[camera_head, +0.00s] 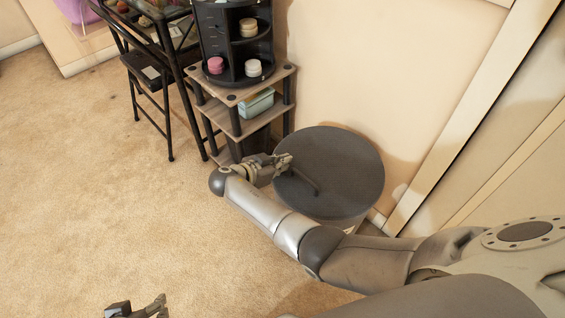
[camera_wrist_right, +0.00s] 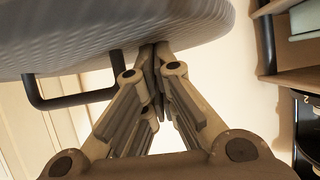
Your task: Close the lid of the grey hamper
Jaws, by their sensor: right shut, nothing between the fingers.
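The grey hamper's round dark lid (camera_head: 345,165) faces up to the head camera beside the wall, with a thin bar handle on its left part. Only a small pale piece of the hamper's body shows under the lid; I cannot tell whether the lid is fully seated. My right gripper (camera_head: 287,161) is at the lid's left rim, shut and empty. In the right wrist view, which looks upside down, the right fingertips (camera_wrist_right: 153,52) are at the ribbed lid (camera_wrist_right: 120,30), near the handle (camera_wrist_right: 75,98); contact is unclear. My left gripper (camera_head: 145,307) is partly cut off at the bottom edge.
A wooden shelf unit (camera_head: 234,120) with a green box (camera_head: 256,103) and a black organiser (camera_head: 233,40) stands close behind the right gripper. A black-framed table (camera_head: 160,60) is farther left. The wall is behind the lid. The carpet at left is clear.

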